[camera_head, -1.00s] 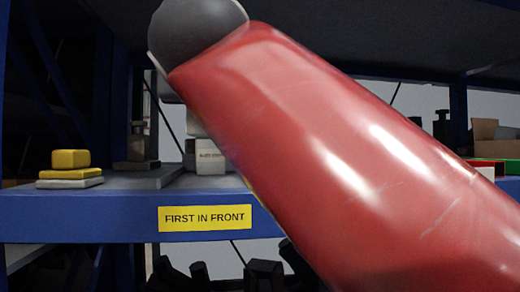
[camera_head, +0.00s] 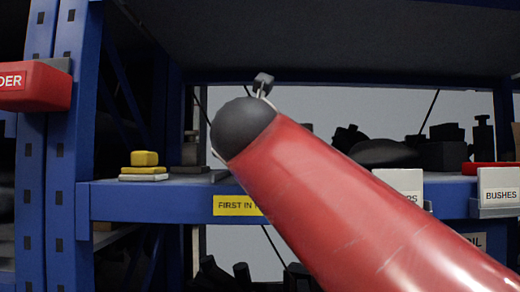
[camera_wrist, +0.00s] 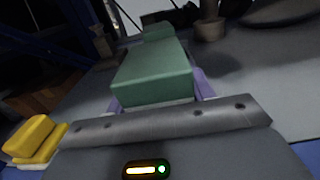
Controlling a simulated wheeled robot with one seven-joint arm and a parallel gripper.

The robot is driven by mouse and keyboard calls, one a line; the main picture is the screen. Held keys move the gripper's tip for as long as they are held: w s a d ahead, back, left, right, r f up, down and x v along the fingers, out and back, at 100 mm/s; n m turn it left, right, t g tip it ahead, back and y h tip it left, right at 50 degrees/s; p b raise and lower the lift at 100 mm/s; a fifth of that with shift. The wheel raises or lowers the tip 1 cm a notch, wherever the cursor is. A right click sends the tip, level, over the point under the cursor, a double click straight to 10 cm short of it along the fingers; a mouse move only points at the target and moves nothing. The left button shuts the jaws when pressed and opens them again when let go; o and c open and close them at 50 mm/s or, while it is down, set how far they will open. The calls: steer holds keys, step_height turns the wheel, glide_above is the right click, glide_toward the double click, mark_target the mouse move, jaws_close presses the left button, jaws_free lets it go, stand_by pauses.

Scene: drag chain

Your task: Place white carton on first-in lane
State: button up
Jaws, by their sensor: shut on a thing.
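My gripper (camera_wrist: 165,123) shows in the wrist view as a grey bar across the lower middle; its fingertips are hidden. A green block (camera_wrist: 152,75) sits straight beyond the bar, with purple edges showing beside and below it. My gripper is shut on this block. I cannot make out a white carton now. In the head view my red arm covers the middle, hiding the gripper. The first-in lane's yellow label (camera_head: 236,205) is on the blue shelf edge (camera_head: 140,202), partly covered by the arm.
A yellow box stack (camera_head: 145,160) stands at the shelf's left end; it also shows in the wrist view (camera_wrist: 35,138). A dark item (camera_head: 190,150) stands right of it. A blue upright (camera_head: 70,130) and a red bin (camera_head: 35,86) are at left. Labelled bins (camera_head: 497,188) stand at right.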

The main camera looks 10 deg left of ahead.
steer(key=shift+f, duration=0.2)
steer(key=o, duration=1.2)
steer(key=shift+r, duration=0.25)
steer(key=b+v, duration=0.1)
steer(key=v, duration=1.1)
steer(key=shift+f+b, duration=0.1)
steer(key=shift+b, duration=0.2)
